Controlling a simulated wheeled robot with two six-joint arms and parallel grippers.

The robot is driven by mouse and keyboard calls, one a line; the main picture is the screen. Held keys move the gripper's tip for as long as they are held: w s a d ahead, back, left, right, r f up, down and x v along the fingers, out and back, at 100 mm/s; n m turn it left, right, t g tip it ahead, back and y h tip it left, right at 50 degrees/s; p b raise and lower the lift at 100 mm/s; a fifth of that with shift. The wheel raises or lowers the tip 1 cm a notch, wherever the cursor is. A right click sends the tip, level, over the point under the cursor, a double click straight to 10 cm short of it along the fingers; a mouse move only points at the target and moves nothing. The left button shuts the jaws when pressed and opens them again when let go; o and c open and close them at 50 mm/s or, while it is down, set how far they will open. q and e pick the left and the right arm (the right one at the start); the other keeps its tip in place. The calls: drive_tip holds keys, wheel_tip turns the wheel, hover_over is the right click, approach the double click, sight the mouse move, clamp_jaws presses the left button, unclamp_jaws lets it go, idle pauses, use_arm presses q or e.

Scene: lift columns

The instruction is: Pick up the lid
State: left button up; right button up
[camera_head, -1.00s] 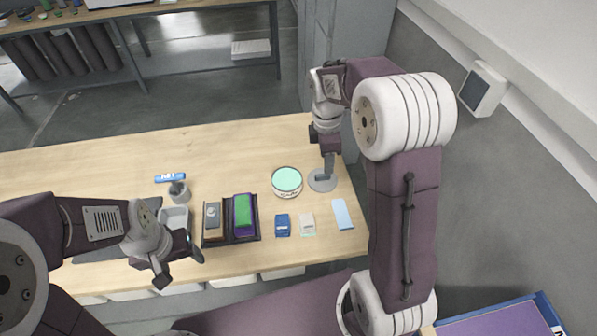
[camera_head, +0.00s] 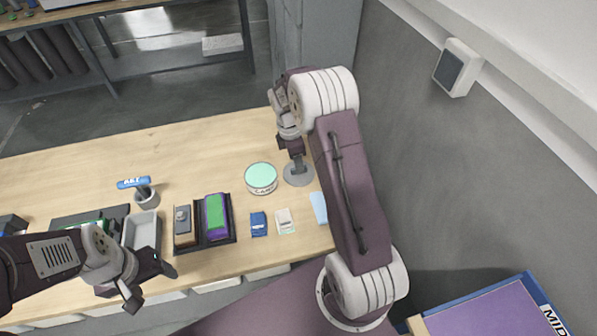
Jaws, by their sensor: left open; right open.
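The lid appears to be a flat grey disc (camera_head: 292,181) on the table's right part, in the head view. It lies beside a round tin (camera_head: 261,180) with a mint-green top. My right gripper (camera_head: 297,164) points down over the disc and is open; its fingertips overlap the disc, and I cannot tell whether they touch it. My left gripper (camera_head: 150,277) is open and empty near the table's front edge, below a grey tray.
A black tray (camera_head: 228,239) holds two block-like tools. Blue (camera_head: 258,225), white (camera_head: 285,222) and light-blue (camera_head: 319,208) small items lie in front of the tin. A grey cup (camera_head: 147,198) and a grey tray (camera_head: 140,229) stand left.

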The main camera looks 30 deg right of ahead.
wheel_tip(320, 180, down, 3)
drive_tip(key=shift+s+d+r, duration=0.1)
drive_tip(key=shift+s+r, duration=0.05)
drive_tip(key=shift+d+f, duration=0.15)
drive_tip(key=shift+f, duration=0.2)
drive_tip(key=shift+r, duration=0.1)
clamp_jaws()
